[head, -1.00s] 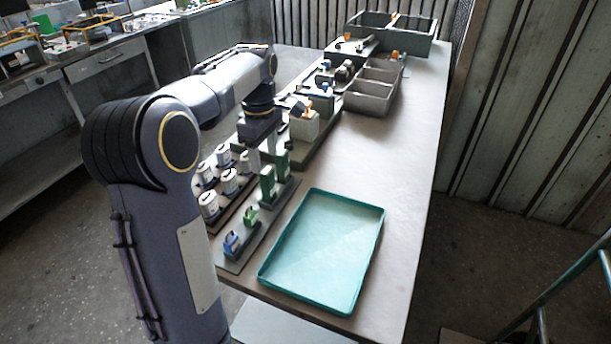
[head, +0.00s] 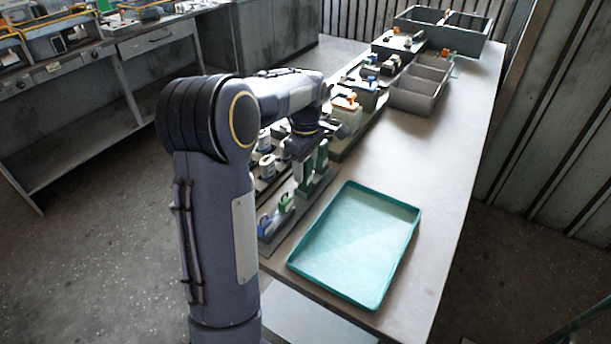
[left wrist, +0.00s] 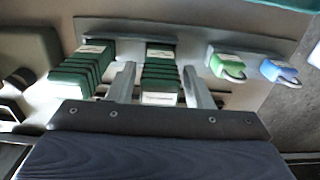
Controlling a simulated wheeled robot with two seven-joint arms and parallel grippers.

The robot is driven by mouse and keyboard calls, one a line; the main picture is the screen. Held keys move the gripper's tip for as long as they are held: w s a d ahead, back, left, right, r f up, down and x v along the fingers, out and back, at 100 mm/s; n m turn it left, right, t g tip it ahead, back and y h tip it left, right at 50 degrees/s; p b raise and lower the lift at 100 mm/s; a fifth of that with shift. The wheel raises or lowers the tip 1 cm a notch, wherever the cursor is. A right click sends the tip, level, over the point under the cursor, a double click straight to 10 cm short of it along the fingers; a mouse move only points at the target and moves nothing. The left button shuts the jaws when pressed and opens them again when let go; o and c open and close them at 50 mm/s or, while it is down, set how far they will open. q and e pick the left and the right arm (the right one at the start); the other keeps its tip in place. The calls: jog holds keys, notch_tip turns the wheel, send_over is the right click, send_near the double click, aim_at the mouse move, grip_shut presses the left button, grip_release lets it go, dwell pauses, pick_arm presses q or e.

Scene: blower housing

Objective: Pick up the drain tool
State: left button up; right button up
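Two green ribbed blocks with small labels stand on a grey holder (left wrist: 190,25) in the left wrist view; the labels are too small to read, so I cannot tell which is the drain tool. My left gripper (left wrist: 163,84) is open, with one finger on each side of the middle green block (left wrist: 160,70) and a visible gap on both sides. The other green block (left wrist: 85,66) is left of the fingers. In the head view, my left gripper (head: 299,152) is over the holder row, its fingertips mostly hidden. My right gripper is not in view.
A green padlock (left wrist: 227,66) and a blue padlock (left wrist: 279,71) lie to the right on the same holder. A teal tray (head: 357,245) is on the table's near end. White containers (head: 266,165) stand left of the gripper. Grey bins (head: 418,88) are farther back.

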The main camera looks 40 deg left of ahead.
pick_arm(q)
jog(key=c, duration=0.6)
